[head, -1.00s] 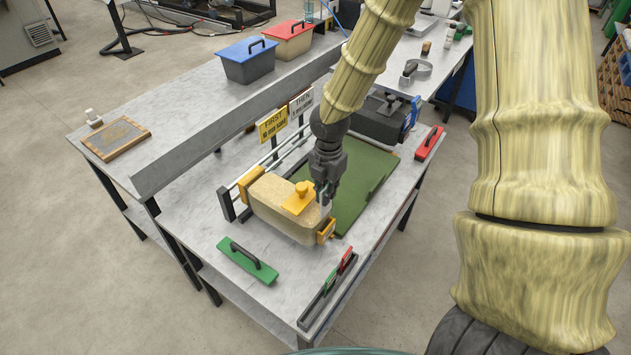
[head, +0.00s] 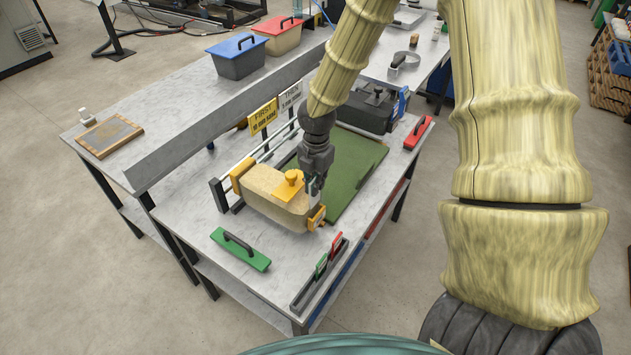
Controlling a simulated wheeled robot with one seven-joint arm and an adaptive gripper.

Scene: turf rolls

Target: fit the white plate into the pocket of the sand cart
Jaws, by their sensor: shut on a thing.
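The sand cart (head: 270,197) is a long beige block with yellow end pieces, lying on rails on the grey table. A yellow plate with a knob (head: 291,186) sits on its top. A yellow bracket (head: 316,218) is at its near right end; I cannot tell whether this is the pocket. My gripper (head: 316,181) points down over the right end of the cart, shut on the white plate (head: 312,190). The plate shows only as a small pale upright piece below the fingers, close to the bracket. I cannot tell whether it touches the cart.
A grey tray (head: 320,275) with small green and red pieces stands at the front edge. A green turf mat (head: 352,170) lies behind my gripper. Two signs (head: 264,117) stand behind the rails.

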